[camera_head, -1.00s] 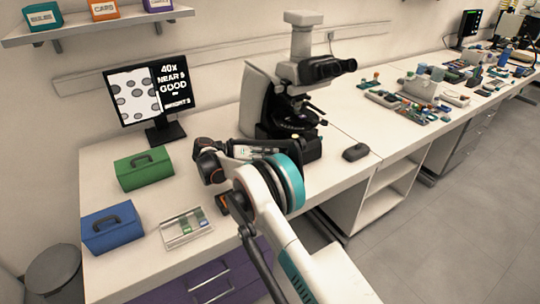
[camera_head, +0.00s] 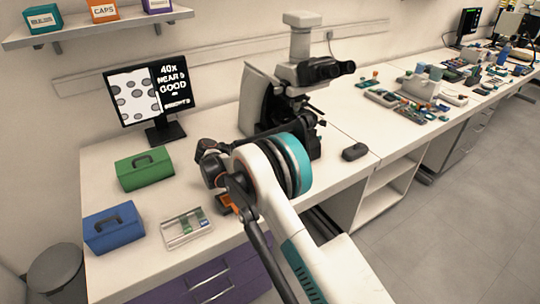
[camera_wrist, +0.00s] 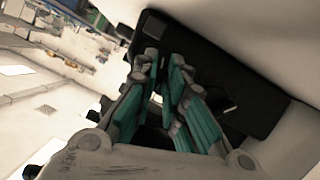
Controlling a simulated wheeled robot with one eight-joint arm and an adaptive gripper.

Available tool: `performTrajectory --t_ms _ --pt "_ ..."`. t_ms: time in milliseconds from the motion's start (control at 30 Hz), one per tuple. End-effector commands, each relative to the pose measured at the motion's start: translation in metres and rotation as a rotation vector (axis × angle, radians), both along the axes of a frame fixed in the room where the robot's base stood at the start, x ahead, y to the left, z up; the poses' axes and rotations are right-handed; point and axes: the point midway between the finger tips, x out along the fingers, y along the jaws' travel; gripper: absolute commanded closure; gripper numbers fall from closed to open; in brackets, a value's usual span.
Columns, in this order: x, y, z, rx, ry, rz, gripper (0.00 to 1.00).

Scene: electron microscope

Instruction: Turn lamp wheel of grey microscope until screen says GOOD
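The grey microscope (camera_head: 299,46) stands on the bench behind my arm. Its lower body is partly hidden by my arm, and I cannot make out the lamp wheel in either view. The screen (camera_head: 150,95) shows grey round shapes on the left and, on the right, small text with "40X", "NEAR", "GOOD" and a lower line like "BRIGHT". My gripper (camera_wrist: 165,64) has teal-sided fingers drawn fairly near each other at the microscope's dark base (camera_wrist: 245,85). A narrow gap shows between the tips, and whether they pinch anything is unclear. The head view hides the fingers behind my arm.
A green box (camera_head: 144,169), a blue box (camera_head: 112,228) and a clear slide tray (camera_head: 174,238) lie on the bench to the left. A black mouse (camera_head: 354,152) lies right of the microscope. Many small items crowd the bench further right. The bench front between is narrow.

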Motion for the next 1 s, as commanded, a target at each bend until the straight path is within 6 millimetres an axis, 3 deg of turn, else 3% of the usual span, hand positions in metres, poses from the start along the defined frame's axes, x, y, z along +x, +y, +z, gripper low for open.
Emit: performTrajectory --t_ms 467,1000 --pt "-0.002 0.004 0.002 0.0 0.001 0.0 0.71" --pt "-0.043 0.082 0.036 0.0 0.001 0.001 0.71"
